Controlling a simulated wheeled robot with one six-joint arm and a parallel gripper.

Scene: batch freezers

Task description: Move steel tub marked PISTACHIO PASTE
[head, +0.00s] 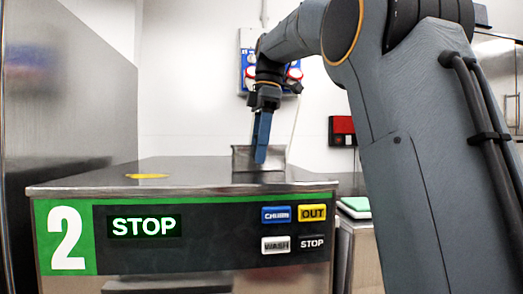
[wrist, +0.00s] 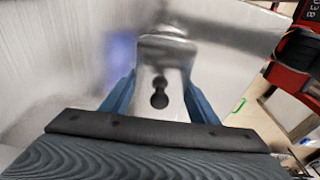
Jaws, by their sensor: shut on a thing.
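My gripper (head: 261,158) points down over the steel top of machine 2, its blue fingers in front of a small open-looking steel tub (head: 277,158). In the wrist view, my gripper (wrist: 160,82) has its blue fingers on both sides of a shiny steel part with a dark keyhole-shaped opening, which I take as part of the steel tub (wrist: 165,58). The gripper is shut on it. No PISTACHIO PASTE marking is readable. The head view does not show clearly whether the tub rests on the top or is raised.
Machine 2 (head: 185,240) has a lit STOP display and several buttons. A yellow disc (head: 147,176) lies on its top at the left. White and green flat items (head: 355,205) lie on a lower surface to the right. A tall steel panel (head: 70,90) stands at left.

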